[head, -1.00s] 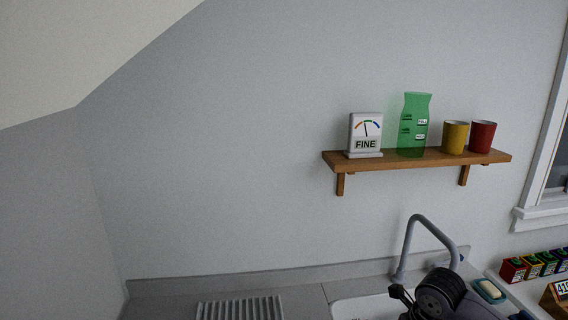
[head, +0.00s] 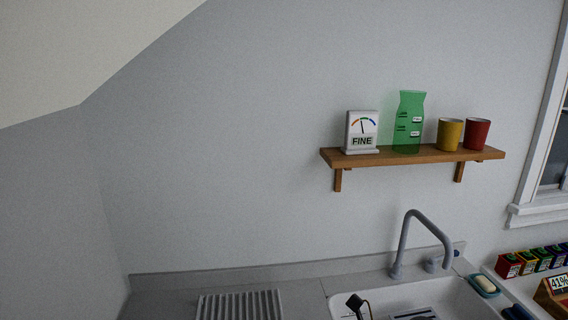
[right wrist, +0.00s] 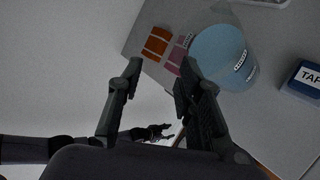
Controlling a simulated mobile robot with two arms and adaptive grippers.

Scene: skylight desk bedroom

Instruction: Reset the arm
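My right gripper (right wrist: 161,64) fills the middle of the right wrist view, its two dark fingers spread apart with nothing between them. Beyond it, a dark arm comes in from the left and ends in a small gripper, which looks like my left gripper (right wrist: 168,132); its fingers appear apart and empty. In the head view only a small dark piece of one of my arms shows at the bottom, over the sink (head: 466,298); no whole gripper shows there.
The grey tap (head: 402,240) rises behind the sink. A ribbed drainer (head: 240,304) lies left of it. A wooden shelf (head: 420,157) holds a gauge, green beaker and two cups. The right wrist view shows a blue round container (right wrist: 218,57) and a dark blue box (right wrist: 305,80).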

